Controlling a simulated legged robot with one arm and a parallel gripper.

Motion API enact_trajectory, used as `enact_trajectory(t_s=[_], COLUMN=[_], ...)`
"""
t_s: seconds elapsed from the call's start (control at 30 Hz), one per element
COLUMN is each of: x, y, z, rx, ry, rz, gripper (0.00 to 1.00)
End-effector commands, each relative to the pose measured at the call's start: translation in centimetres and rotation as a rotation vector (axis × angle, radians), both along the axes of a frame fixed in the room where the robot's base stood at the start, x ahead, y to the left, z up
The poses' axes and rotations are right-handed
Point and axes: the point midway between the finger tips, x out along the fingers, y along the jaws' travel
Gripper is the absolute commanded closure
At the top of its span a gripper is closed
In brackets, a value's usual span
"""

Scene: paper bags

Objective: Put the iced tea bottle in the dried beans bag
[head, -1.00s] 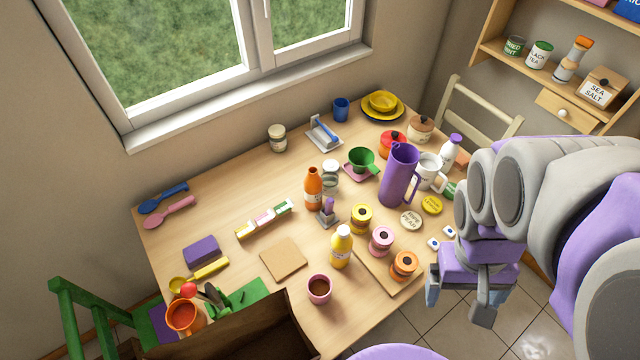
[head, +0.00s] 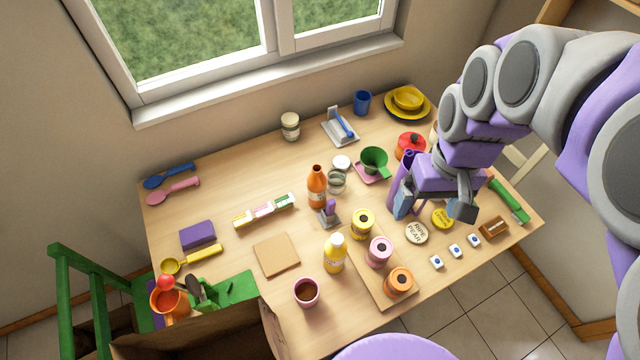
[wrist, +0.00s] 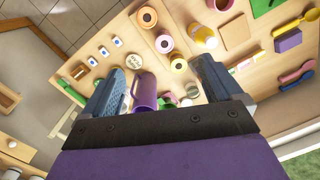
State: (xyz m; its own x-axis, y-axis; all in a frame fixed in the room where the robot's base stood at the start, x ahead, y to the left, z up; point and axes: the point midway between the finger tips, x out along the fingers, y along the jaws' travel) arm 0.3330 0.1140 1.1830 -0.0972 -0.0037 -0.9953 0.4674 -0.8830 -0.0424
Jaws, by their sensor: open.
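An orange bottle (head: 317,190) and a yellow bottle with a white cap (head: 334,254) stand upright on the table. Their labels are too small to read, so I cannot tell which is the iced tea. A brown paper bag (head: 200,335) shows at the lower left by the table's front; its label is out of view. My gripper (head: 433,207) is open and empty above the right part of the table, right of both bottles. In the wrist view, my gripper's fingers (wrist: 160,82) are apart, with a purple pitcher (wrist: 145,92) beyond them.
Several spools stand on a wooden board (head: 372,275) right of the yellow bottle. A pink cup (head: 307,292) stands in front. A green funnel (head: 374,160) and red pot (head: 411,144) are behind. A green chair (head: 70,262) stands at left.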

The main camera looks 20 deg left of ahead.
Motion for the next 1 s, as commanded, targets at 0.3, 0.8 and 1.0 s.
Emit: enact_trajectory(t_s=[0.3,0.8,1.0], x=[6.7,12.4,13.1], y=[9.7,24.3,28.0], z=[-1.7,-7.8,-10.0], rx=[0.031,0.041,0.030], ry=[-0.022,-0.067,-0.087], rz=[0.210,0.457,0.513], gripper=[0.07,0.07,0.07])
